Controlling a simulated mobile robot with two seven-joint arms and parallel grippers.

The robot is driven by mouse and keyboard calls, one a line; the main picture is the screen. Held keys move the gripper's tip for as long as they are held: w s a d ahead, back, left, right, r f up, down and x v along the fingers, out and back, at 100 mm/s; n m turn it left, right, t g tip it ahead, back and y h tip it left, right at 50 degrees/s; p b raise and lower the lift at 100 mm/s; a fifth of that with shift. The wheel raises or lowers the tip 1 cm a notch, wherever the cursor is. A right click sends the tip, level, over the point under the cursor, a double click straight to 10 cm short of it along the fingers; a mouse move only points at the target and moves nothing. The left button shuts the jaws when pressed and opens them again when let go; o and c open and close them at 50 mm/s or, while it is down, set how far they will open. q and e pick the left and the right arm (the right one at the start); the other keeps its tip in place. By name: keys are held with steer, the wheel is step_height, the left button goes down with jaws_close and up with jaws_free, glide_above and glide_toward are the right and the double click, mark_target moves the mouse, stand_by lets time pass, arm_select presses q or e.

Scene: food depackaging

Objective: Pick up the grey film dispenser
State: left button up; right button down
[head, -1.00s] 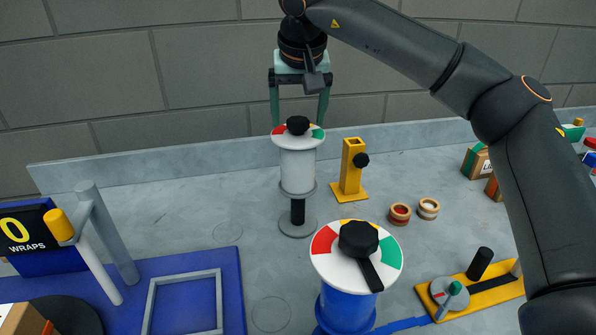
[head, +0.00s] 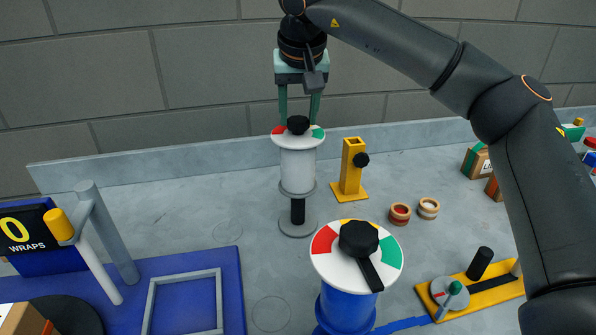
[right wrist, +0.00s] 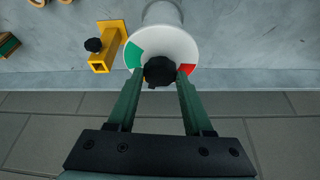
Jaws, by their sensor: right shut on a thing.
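The grey film dispenser (head: 298,170) stands upright at the back of the table on a black stem and round grey base. Its white top disc (right wrist: 180,48) has green and red sectors and a black knob (right wrist: 160,71) in the middle. My right gripper (head: 299,120) comes down from above, with its green fingers shut on the black knob. In the right wrist view the fingertips (right wrist: 160,75) meet the knob's two sides. My left gripper is not in view.
A blue dispenser (head: 345,305) with a similar disc stands in front. A yellow post (head: 351,170) and two small rolls (head: 399,213) are to the right. A blue mat (head: 120,300) with a grey frame lies left. A grey wall ledge (head: 180,163) runs close behind.

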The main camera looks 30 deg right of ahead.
steer(key=shift+r, duration=0.25)
stand_by(0.3)
